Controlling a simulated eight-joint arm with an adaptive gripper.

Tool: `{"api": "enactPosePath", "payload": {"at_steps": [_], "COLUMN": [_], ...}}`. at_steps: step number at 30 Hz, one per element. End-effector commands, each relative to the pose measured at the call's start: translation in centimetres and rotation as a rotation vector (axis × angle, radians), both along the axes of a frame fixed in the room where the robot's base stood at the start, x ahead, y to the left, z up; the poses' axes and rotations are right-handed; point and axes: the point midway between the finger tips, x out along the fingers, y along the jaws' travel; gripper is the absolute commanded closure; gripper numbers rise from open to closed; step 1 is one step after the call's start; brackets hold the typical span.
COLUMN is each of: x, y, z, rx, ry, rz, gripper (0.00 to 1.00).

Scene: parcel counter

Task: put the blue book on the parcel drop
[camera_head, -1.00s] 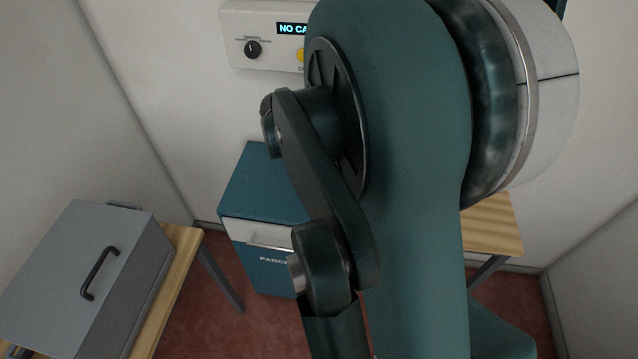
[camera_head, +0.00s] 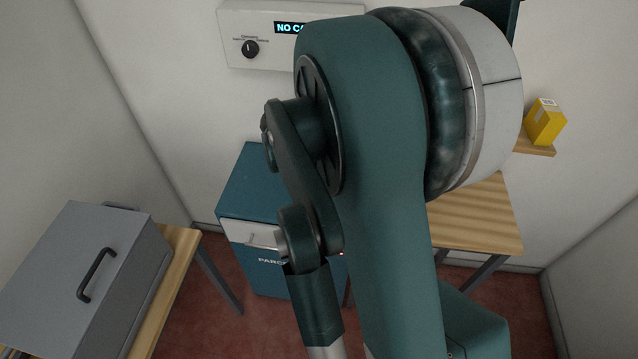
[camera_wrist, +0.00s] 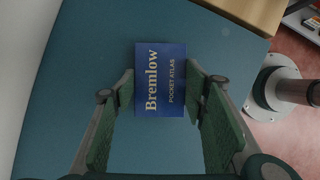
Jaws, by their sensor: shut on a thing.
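The blue book (camera_wrist: 172,98), lettered "Bremlow Pocket Atlas", shows in the wrist view with its cover facing the camera. My gripper (camera_wrist: 160,88) is shut on it, one finger at each side edge. Behind the book lies a broad teal surface, which looks like the top of the parcel drop (camera_wrist: 85,60). I cannot tell whether the book touches it. In the head view the parcel drop (camera_head: 245,190) is a teal cabinet with a pale handled front, partly covered by my arm. The book and my gripper are hidden in that view.
A grey lidded box (camera_head: 75,260) stands on a wooden table at the left. A wooden table (camera_head: 475,220) is at the right, below a small shelf with a yellow box (camera_head: 545,122). A control panel (camera_head: 240,25) hangs on the back wall.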

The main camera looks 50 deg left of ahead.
Motion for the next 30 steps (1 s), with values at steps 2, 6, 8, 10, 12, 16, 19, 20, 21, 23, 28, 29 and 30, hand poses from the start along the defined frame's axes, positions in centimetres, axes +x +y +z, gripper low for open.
{"api": "enactPosePath", "payload": {"at_steps": [2,6,8,10,12,16,19,20,21,23,28,29,30], "x": [0.0,0.0,0.0,0.0,0.0,-0.01,0.0,-0.01,-0.01,-0.01,-0.01,0.0,-0.01], "y": [-0.01,-0.01,-0.01,-0.01,-0.01,-0.01,-0.01,-0.02,-0.02,-0.02,-0.02,-0.02,-0.02], "z": [0.04,0.04,-0.04,-0.22,-0.39,-0.35,-0.34,-0.34,-0.34,-0.34,-0.21,-0.14,-0.02], "rx": [0.0,0.0,0.0,0.0,0.0,0.0,0.0,0.0,0.0,0.0,0.0,0.0,0.0], "ry": [0.0,0.0,0.0,0.0,0.0,0.0,0.0,0.0,0.0,0.0,0.0,0.0,0.0], "rz": [0.0,0.0,0.0,0.0,0.0,0.0,0.0,0.0,0.0,0.0,0.0,0.0,0.0], "gripper": [0.77,0.77,0.77,0.77,0.77,0.42,0.42,0.42,0.42,0.42,0.42,0.42,0.42]}}
